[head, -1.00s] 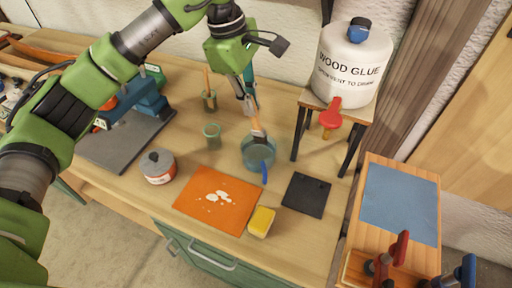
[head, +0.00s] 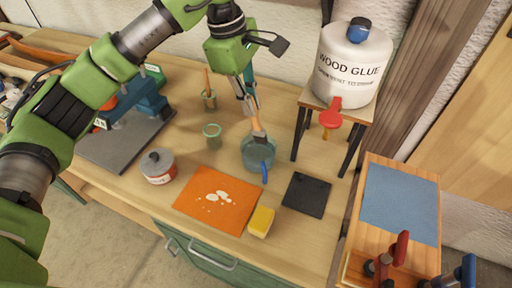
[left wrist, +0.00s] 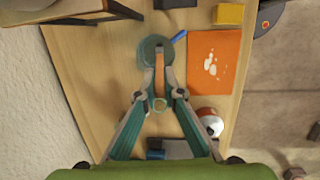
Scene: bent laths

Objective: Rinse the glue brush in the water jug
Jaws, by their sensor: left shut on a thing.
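My left gripper (head: 252,112) is shut on the wooden handle of the glue brush (head: 258,127). The brush points down into the water jug (head: 249,151), a clear bluish vessel with a blue handle on its front right side. The brush's lower end is inside the jug, and its bristles are hard to make out. In the left wrist view, the gripper's fingertips (left wrist: 160,97) close on the brush handle (left wrist: 160,70), which reaches into the round jug (left wrist: 148,48). My right gripper is not in view.
A glue-spotted orange mat (head: 190,205), yellow sponge (head: 261,222) and dark pad (head: 306,195) lie in front of the jug. A wood glue bottle (head: 350,62) stands on a stand at right. Small green cups (head: 212,136) and a grey-lidded tin (head: 158,167) stand left.

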